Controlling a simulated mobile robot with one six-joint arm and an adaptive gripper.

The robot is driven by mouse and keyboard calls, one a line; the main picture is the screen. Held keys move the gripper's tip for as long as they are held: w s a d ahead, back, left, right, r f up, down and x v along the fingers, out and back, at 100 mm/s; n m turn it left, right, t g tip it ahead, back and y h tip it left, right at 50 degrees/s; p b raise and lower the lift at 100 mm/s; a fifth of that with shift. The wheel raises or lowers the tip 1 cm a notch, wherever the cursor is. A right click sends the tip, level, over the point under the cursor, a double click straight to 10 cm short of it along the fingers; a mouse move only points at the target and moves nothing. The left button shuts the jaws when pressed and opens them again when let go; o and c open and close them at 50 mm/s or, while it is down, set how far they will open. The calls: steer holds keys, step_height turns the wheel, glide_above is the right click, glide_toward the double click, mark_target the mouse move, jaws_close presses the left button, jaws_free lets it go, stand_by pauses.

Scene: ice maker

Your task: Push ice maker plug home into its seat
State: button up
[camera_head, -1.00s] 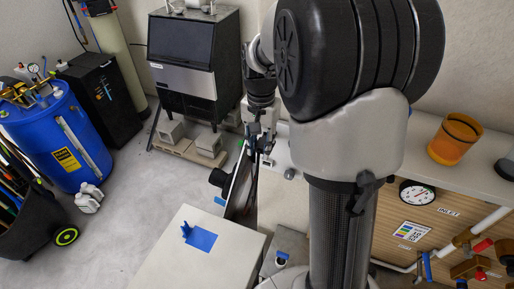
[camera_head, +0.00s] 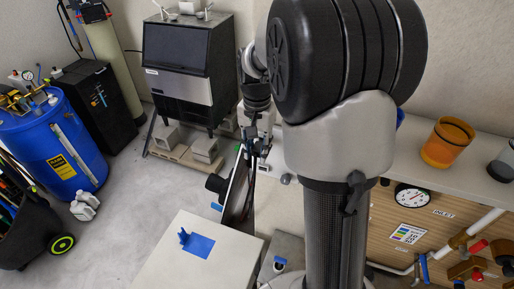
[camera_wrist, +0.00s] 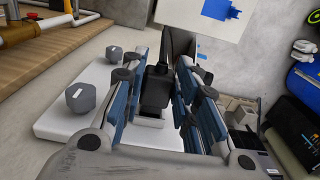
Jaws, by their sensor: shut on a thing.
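In the wrist view, my gripper (camera_wrist: 162,92) has its blue-padded fingers on either side of a black plug (camera_wrist: 157,88). It is shut on the plug. A small pale piece (camera_wrist: 150,121) shows just below the plug; whether the plug touches a seat there is hidden. In the head view, my gripper (camera_head: 257,148) points down beside the pale counter, and the plug is too small and covered to make out. The ice maker (camera_head: 180,87), with a dark front and silver lower band, stands beyond it at the back wall.
Two grey knobs (camera_wrist: 110,55) stand on a white surface beside my gripper. A white box (camera_head: 170,262) with blue tape is in front. An orange cup (camera_head: 447,142) and gauge (camera_head: 412,198) are right.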

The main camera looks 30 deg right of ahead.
steer(key=shift+w+d+p, duration=0.3)
steer(key=shift+w+d, duration=0.15)
steer(key=shift+d, duration=0.15)
stand_by(0.3)
steer(key=o, duration=1.1)
step_height(320, 180, up, 12)
steer(key=shift+r, duration=0.1)
steer(key=s+a+f+n+t+b, duration=0.1)
steer(key=s+a+f+n+b, duration=0.2)
steer(key=s+a+f+b, duration=0.2)
steer(key=s+a+f+n+t+b, duration=0.2)
steer(key=s+a+f+n+b, duration=0.2)
steer(key=s+f+b, duration=0.5)
steer(key=s+a+f+n+t+b, duration=0.1)
steer(key=s+a+f+n+b, duration=0.2)
steer(key=f+b, duration=1.1)
steer(key=shift+s+a+f+t, duration=0.1)
steer(key=shift+s+a+f, duration=0.3)
steer(key=shift+s+a, duration=0.35)
steer(key=shift+s+a+f+t, duration=0.1)
steer(key=shift+s+a+f, duration=0.3)
steer(key=shift+s, duration=0.5)
steer(key=shift+s+a+f+t, duration=0.1)
steer(key=shift+s+a+f, duration=0.25)
steer(key=shift+s+a, duration=0.4)
